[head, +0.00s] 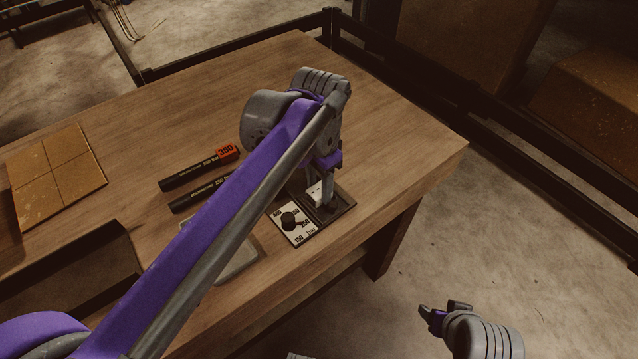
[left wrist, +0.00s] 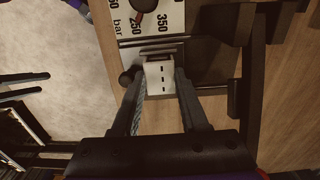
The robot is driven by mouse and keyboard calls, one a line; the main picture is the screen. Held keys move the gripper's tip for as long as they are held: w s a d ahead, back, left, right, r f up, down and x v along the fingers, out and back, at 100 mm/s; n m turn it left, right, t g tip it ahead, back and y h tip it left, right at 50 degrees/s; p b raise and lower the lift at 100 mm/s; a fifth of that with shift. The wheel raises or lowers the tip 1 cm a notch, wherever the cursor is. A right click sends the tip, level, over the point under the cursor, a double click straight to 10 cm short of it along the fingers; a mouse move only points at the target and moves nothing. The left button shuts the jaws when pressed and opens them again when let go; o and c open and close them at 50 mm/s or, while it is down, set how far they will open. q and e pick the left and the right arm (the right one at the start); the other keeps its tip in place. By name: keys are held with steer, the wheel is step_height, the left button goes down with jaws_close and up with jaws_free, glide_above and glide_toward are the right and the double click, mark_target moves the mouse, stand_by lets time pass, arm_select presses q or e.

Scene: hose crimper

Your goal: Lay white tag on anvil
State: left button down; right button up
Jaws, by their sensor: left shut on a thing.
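The white tag (left wrist: 160,76), with small dark marks on it, is between the fingertips of my left gripper (left wrist: 159,85) in the left wrist view. The left gripper is shut on it. In the head view the tag (head: 314,192) shows as a small white patch beside the left gripper (head: 324,195), over the dark crimper base (head: 343,205). The crimper's white dial plate (head: 292,226) with a black knob is just in front of it. I cannot tell whether the tag touches the anvil, which the fingers partly hide. My right gripper (head: 446,312) is over the floor, away from the table.
Two black hoses lie on the wooden table (head: 400,140), one with an orange 350 label (head: 227,152). A grey tray (head: 240,262) is partly behind my left arm. A tan tiled board (head: 55,175) and a dark bin (head: 75,275) are at left. The table's right side is clear.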

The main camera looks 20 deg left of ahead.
arm_select(q)
steer(key=shift+f, duration=0.15)
arm_select(e)
steer(key=shift+r, duration=0.1)
stand_by(0.6)
arm_select(q)
steer(key=shift+c, duration=1.8)
jaws_free()
arm_select(e)
steer(key=shift+w+a, duration=0.1)
arm_select(q)
steer(key=shift+r+p, duration=0.95)
steer(key=shift+r, duration=0.2)
steer(key=shift+d+r+p, duration=0.1)
steer(key=shift+r+p, duration=0.3)
steer(key=shift+r, duration=0.2)
steer(key=shift+r+p, duration=1.45)
steer(key=shift+r, duration=0.85)
arm_select(e)
step_height(320, 180, up, 6)
steer(key=w, duration=0.1)
steer(key=shift+w+r, duration=0.25)
steer(key=shift+w, duration=0.1)
